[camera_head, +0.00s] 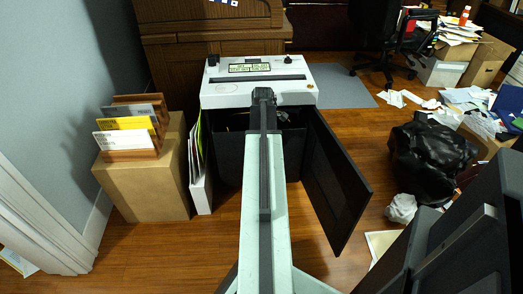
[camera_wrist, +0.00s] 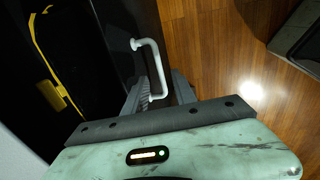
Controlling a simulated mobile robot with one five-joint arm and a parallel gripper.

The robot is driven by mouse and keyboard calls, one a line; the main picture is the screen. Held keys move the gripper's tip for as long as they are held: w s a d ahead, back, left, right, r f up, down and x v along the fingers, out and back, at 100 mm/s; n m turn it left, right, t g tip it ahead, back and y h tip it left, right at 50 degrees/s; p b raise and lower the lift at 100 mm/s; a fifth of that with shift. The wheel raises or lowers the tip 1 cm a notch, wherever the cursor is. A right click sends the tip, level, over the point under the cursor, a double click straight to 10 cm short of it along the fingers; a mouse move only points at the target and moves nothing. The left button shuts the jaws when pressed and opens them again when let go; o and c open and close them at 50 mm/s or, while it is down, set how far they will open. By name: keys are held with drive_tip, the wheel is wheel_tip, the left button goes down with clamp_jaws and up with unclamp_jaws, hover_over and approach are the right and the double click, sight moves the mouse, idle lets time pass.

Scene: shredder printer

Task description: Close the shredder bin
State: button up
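The shredder (camera_head: 226,90) has a white top with a slot and stands at the back centre in the head view. Its black door (camera_head: 335,185) hangs open to the right. The black bin (camera_head: 229,158) shows below the top, with a dark gap above it; my arm hides its middle. In the wrist view a pale bar handle (camera_wrist: 152,52) sits on a dark panel. My gripper (camera_wrist: 161,92) is open, with its fingers on either side of the handle's near end. I cannot tell whether either finger touches it. Yellow parts (camera_wrist: 54,94) show in the dark area at left.
A cardboard box (camera_head: 150,180) bearing a file rack (camera_head: 135,130) and a white binder (camera_head: 201,175) stand left of the shredder. A black bag (camera_head: 430,160), crumpled paper (camera_head: 401,208) and loose papers lie at right. Wooden floor is clear between the door and the bag.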

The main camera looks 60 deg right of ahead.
drive_tip(key=f+b, duration=0.1)
drive_tip(key=f, duration=0.1)
drive_tip(key=f+b, duration=0.1)
drive_tip(key=f, duration=0.1)
drive_tip(key=shift+w+d+b, duration=0.2)
drive_tip(key=shift+d+b, duration=0.1)
drive_tip(key=shift+r, duration=0.1)
clamp_jaws()
idle(1.0)
